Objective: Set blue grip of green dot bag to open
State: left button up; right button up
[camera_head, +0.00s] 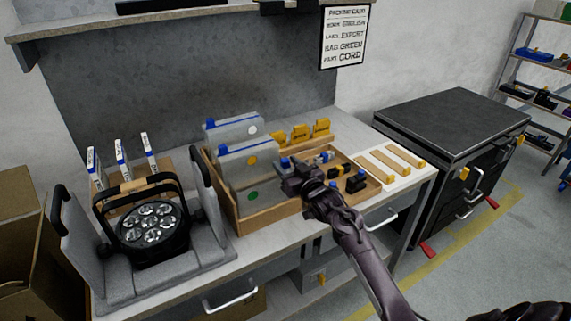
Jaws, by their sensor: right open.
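The green dot bag is the front one of several grey bags in a wooden tray (272,218) on the bench; its green dot (253,195) shows low on its face. My right gripper (297,174) is open at the right end of this bag, above the tray. A small blue piece (284,162) shows right beside the gripper; I cannot tell whether it is this bag's blue grip or whether it touches the fingers. Behind stand a yellow dot bag (252,161) and a white dot bag (252,130), with blue parts on top. My left gripper is out of view.
A black par can (150,225) sits in a grey padded case (205,255) at left. White-and-blue booklets (120,152) stand behind it. Yellow tags (300,133) and small connectors (355,182) lie by the tray. Wooden strips (385,166) lie on the right. A packing card (343,37) hangs above.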

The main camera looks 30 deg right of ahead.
jog(key=s, duration=0.6)
jog(key=shift+s+d+b, duration=0.15)
jog(key=shift+b, duration=0.25)
